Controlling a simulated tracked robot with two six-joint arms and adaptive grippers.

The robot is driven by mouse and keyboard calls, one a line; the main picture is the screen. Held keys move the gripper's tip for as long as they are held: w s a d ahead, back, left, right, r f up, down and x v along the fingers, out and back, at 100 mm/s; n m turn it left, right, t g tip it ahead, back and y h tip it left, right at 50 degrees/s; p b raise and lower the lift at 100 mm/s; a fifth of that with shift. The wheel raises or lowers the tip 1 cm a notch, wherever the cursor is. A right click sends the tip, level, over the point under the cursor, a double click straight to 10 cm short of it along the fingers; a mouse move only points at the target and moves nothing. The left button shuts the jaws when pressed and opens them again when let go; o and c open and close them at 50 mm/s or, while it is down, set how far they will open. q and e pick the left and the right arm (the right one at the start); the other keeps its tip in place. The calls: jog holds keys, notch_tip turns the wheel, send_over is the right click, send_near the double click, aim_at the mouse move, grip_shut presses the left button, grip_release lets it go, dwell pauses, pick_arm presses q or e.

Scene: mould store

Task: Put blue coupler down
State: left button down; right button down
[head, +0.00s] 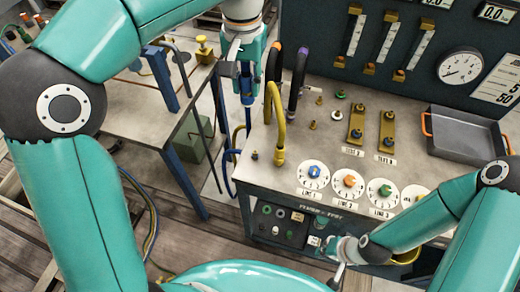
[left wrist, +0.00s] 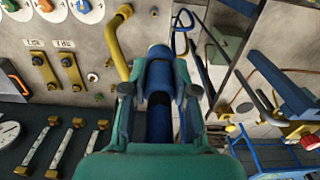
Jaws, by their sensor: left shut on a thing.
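My left gripper (head: 247,92) is shut on the blue coupler (head: 246,83) and holds it upright near the left edge of the test bench (head: 320,103). The left wrist view shows the blue coupler (left wrist: 159,68) between the two fingers of my left gripper (left wrist: 158,92). A blue hose (head: 228,170) hangs in a loop below, beside the bench's left side. My right gripper (head: 338,272) is low in the head view, in front of the bench's front panel, apart from the coupler. Its fingers are too small and partly cut off to tell their state.
A yellow bent pipe (head: 278,120) and dark hoses with purple and orange ends (head: 299,75) stand close right of my left gripper. Dials (head: 314,174) line the bench front. A grey tray (head: 465,138) sits at right. A lower table (head: 135,110) is at left, across a gap.

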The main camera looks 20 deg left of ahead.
pick_arm(q)
jog(key=shift+w+d, duration=0.15)
jog(key=shift+d, duration=0.6)
notch_tip(320, 180, down, 20)
jog(key=shift+r+p, duration=0.1)
jog(key=shift+p, duration=0.3)
jog(key=shift+a+f, duration=0.1)
jog(key=shift+f, duration=0.2)
jog(key=c, duration=0.9)
grip_release()
jog(key=shift+r, duration=0.15)
